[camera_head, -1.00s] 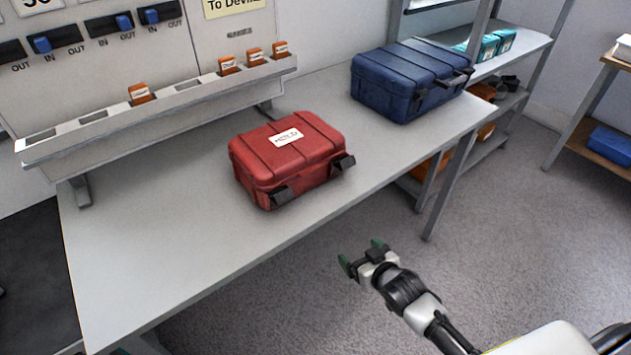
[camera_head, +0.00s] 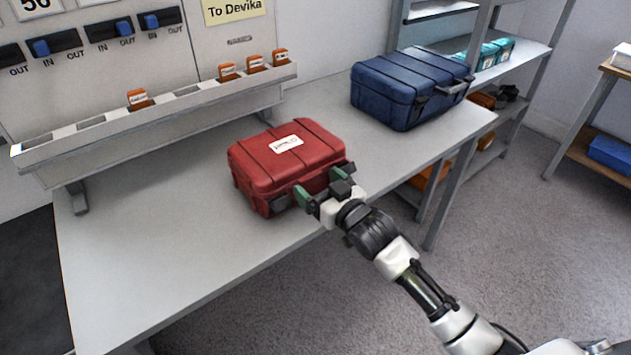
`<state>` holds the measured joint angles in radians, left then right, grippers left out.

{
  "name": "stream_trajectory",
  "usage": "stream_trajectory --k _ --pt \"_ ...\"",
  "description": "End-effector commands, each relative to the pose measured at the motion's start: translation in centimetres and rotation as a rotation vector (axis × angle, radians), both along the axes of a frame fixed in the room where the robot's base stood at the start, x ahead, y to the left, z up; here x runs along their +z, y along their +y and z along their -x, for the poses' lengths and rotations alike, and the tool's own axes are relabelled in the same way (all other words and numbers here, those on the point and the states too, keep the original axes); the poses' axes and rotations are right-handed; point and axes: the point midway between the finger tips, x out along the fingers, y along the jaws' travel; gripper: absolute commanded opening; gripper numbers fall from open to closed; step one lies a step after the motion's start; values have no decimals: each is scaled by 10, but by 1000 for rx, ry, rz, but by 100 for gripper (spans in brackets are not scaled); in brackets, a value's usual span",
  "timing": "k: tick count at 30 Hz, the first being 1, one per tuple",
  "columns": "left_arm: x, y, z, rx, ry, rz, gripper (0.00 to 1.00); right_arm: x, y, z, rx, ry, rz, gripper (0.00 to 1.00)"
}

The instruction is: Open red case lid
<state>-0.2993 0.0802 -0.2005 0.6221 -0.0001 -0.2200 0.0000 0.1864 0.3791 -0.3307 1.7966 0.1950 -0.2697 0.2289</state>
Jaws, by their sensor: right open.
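The red case (camera_head: 270,165) lies on the grey table (camera_head: 160,255) with its lid closed and a white label on top. Its front side with dark latches (camera_head: 279,203) faces the table's front edge. My right gripper (camera_head: 320,186) is at the front of the case, its two green-tipped fingers apart and pointing at it. The fingers partly hide the front latches; I cannot tell whether they touch the case. My left gripper is out of view.
A blue case (camera_head: 408,88) stands on the table to the right, behind the red one. A sloped rack (camera_head: 150,120) with several orange cartridges runs along the back. Shelves (camera_head: 520,52) stand beyond the table's right end. The left part of the table is clear.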

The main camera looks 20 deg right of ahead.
Motion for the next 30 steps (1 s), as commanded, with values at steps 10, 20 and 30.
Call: stream_trajectory --k 10,20,30 --pt "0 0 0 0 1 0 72 0 5 -14 0 0 0 89" --pt "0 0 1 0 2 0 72 0 5 -14 0 1 0 57" --pt "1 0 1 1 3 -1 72 1 5 -14 0 2 2 21"
